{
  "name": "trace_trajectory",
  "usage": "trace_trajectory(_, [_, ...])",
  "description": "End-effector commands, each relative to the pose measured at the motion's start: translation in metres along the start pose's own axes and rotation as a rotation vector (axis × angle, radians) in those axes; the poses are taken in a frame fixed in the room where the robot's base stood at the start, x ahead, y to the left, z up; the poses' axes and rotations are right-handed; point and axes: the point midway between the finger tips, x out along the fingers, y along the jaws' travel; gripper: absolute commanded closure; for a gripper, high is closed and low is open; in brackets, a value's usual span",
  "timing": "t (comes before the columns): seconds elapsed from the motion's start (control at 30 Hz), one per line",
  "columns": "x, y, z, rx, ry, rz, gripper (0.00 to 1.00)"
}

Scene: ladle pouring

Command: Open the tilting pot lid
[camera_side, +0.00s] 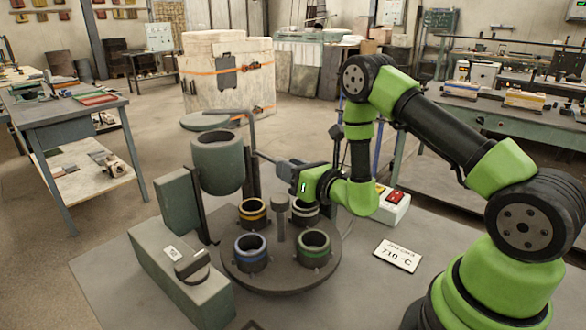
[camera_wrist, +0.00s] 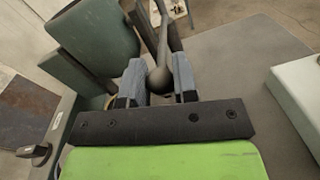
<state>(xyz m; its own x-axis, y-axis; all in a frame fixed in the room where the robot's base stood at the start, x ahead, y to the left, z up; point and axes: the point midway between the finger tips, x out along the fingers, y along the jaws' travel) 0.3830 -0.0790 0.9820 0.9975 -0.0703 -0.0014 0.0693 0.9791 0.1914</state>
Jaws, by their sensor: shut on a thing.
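The grey-green pot (camera_side: 218,168) hangs in its frame left of centre in the side view, its dark mouth showing at the top. A flat green disc, seemingly the lid (camera_side: 203,121), shows above and behind the mouth, close to a bent bar (camera_side: 248,122). My gripper (camera_side: 282,167) is to the right of the pot, at the end of a thin dark rod. In the wrist view my gripper (camera_wrist: 158,85) is shut on a dark handle with a ball end (camera_wrist: 160,78). The pot (camera_wrist: 98,32) also shows there at upper left.
Below stands a round turntable (camera_side: 280,278) with several ringed cups and a centre post (camera_side: 279,222). A green box (camera_side: 180,273) is at front left. A control box with a red switch (camera_side: 392,205) and a temperature sign (camera_side: 397,256) are at right.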

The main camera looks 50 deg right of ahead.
Motion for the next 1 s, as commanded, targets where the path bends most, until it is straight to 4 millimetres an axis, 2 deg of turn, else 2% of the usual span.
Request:
trace_trajectory(0.23, [0.001, 0.001, 0.001, 0.000, -0.004, 0.005, 1.00])
trace_trajectory(0.27, [0.001, 0.001, 0.001, 0.000, -0.004, 0.005, 0.68])
trace_trajectory(0.37, [0.001, 0.001, 0.001, 0.000, -0.004, 0.003, 0.46])
trace_trajectory(0.77, [-0.005, 0.000, 0.000, 0.000, -0.001, 0.003, 0.46])
trace_trajectory(1.0, [-0.032, 0.000, 0.002, 0.004, 0.001, -0.002, 0.46])
